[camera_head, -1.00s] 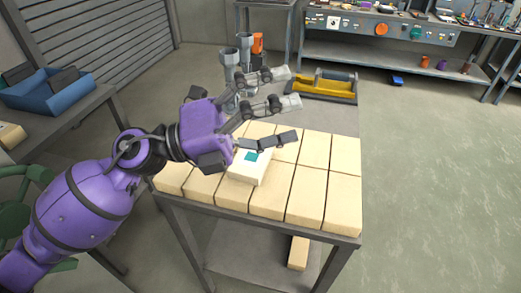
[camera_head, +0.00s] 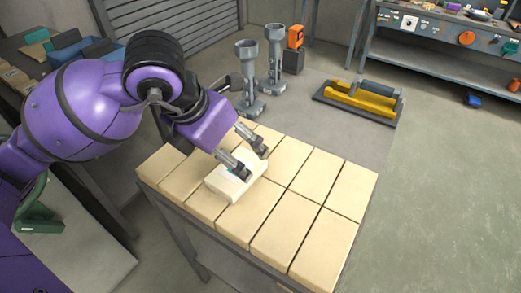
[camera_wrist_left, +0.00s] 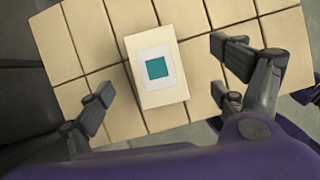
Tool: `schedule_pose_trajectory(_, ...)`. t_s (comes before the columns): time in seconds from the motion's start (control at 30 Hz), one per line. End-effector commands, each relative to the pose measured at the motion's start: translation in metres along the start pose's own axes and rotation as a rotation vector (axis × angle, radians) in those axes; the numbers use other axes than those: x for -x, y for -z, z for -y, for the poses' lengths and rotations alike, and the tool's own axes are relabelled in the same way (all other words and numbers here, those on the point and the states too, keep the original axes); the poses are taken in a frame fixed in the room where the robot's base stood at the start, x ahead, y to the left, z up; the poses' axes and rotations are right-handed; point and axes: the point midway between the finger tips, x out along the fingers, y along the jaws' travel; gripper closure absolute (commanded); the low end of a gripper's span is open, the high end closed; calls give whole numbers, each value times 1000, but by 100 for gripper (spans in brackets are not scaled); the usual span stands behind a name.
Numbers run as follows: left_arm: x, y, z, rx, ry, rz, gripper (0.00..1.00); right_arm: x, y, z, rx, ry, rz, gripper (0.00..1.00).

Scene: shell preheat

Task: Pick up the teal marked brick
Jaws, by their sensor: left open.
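The teal marked brick (camera_head: 238,181) is a pale block lying on top of a layer of cream bricks. In the left wrist view the brick (camera_wrist_left: 157,94) shows its white label with a teal square on its upper face. My left gripper (camera_head: 249,162) is open just above the brick in the head view, its fingers partly covering it. In the left wrist view the brick lies between the two spread fingers of the gripper (camera_wrist_left: 162,101), with a gap on each side. My right gripper is not in view.
Several cream bricks (camera_head: 306,220) lie in rows on a metal table. Two grey metal cylinders (camera_head: 248,80) stand behind them, near an orange tool (camera_head: 294,48). The floor to the right is mostly open.

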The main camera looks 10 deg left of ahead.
Motion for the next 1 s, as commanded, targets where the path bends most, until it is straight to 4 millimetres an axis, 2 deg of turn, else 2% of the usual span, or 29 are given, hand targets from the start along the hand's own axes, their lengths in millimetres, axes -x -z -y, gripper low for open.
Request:
schedule_pose_trajectory(0.1,-4,9,-10,36,-41,-35,12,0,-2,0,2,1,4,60)
schedule_pose_trajectory(0.37,-32,11,-8,44,-35,-37,12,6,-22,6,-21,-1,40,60)
schedule_pose_trajectory(0.7,-76,14,-5,43,-35,-35,12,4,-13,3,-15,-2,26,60)
schedule_pose_trajectory(0.97,-79,14,-5,42,-36,-33,12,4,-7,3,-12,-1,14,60)
schedule_pose_trajectory(1.0,-78,14,-5,42,-36,-33,16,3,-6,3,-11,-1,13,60)
